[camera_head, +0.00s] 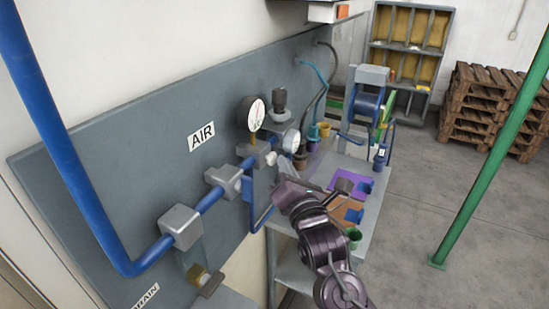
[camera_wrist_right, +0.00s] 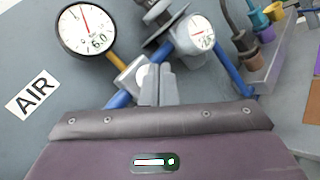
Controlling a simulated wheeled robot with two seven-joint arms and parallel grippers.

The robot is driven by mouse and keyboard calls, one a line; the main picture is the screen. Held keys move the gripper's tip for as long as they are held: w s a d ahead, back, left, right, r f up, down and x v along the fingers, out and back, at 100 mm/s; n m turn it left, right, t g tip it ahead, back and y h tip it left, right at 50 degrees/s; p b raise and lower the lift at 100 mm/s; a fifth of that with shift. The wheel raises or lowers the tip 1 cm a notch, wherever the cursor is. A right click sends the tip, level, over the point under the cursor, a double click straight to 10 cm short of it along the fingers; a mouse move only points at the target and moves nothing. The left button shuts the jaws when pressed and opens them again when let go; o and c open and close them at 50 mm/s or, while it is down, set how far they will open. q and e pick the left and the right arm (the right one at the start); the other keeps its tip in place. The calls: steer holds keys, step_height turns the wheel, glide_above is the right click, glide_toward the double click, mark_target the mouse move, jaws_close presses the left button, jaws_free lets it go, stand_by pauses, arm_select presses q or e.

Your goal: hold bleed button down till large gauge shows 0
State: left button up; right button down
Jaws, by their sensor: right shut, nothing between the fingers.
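The large round gauge (camera_head: 251,115) stands on a brass stem on the grey panel. In the right wrist view this gauge (camera_wrist_right: 88,30) has a red needle pointing up and left and a readout that looks like 6.0. Below its stem is a grey block (camera_wrist_right: 126,78) on the blue pipe. A pale round part (camera_wrist_right: 142,77), possibly the bleed button, shows at the block, partly hidden by my fingers. My right gripper (camera_wrist_right: 155,78) is shut and empty, its tips at or very near that part; contact cannot be told. My left gripper is not in view.
A smaller gauge (camera_wrist_right: 201,33) sits right of the block, beside a dark knob (camera_head: 280,98). The blue pipe (camera_head: 210,199) runs along the panel with more grey fittings. A bench (camera_head: 368,210) with coloured pads and a blue reel (camera_head: 366,104) stands right. A green post (camera_head: 490,150) rises at right.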

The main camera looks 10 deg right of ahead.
steer(key=shift+w+a, duration=0.25)
steer(key=shift+a, duration=0.2)
stand_by(2.7)
steer(key=shift+d+p, duration=0.15)
steer(key=shift+p, duration=0.15)
stand_by(1.4)
steer(key=shift+s+d, duration=0.5)
steer(key=shift+d, duration=0.1)
steer(key=shift+d+p, duration=0.1)
steer(key=shift+p, duration=0.2)
steer(key=shift+s+d+p, duration=0.2)
steer(key=shift+s+d, duration=0.5)
steer(key=shift+d, duration=0.3)
steer(key=shift+s+d+p, duration=0.2)
steer(key=shift+s+d, duration=0.5)
steer(key=shift+d, duration=0.3)
steer(key=shift+f, duration=0.1)
